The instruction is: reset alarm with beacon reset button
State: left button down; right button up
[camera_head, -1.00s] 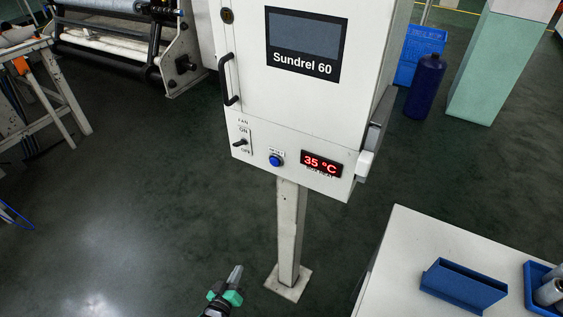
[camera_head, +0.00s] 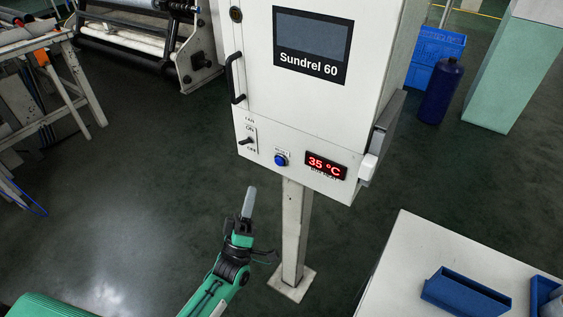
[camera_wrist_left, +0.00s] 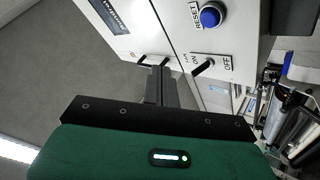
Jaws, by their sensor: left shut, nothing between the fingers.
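A white control cabinet (camera_head: 335,112) marked "Sundrel 60" stands on a post. Its lower panel carries a round blue button (camera_head: 281,160); in the left wrist view the button (camera_wrist_left: 211,15) is at the top, beside a "RESET" label. A fan toggle switch (camera_head: 246,141) is left of the button, and a red "35 °C" display (camera_head: 326,166) is right of it. My left gripper (camera_head: 249,192) is shut and empty, pointing up below the panel and left of the post, apart from the button. Its closed fingers (camera_wrist_left: 160,72) show in the left wrist view. My right gripper is out of view. No beacon shows.
The cabinet's post (camera_head: 294,230) stands close to the right of my left gripper. A white table (camera_head: 408,248) with a blue holder (camera_head: 465,293) is at the lower right. The cabinet door has a black handle (camera_head: 235,79).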

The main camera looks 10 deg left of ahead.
aim_at(280, 161)
pick_arm(q)
jog(key=shift+w, duration=0.1)
jog(key=w+d+b, duration=0.3)
jog(key=w, duration=0.5)
dwell(0.4)
jog(key=shift+w, duration=0.1)
dwell(1.8)
jog(key=shift+w+d+b, duration=0.15)
jog(key=shift+w+b, duration=0.15)
jog(key=shift+w, duration=0.05)
jog(key=shift+w+d+b, duration=0.15)
jog(key=shift+w+b, duration=0.15)
jog(key=shift+w, duration=0.1)
dwell(0.7)
dwell(0.4)
jog(key=shift+s+a, duration=0.3)
jog(key=shift+s, duration=0.55)
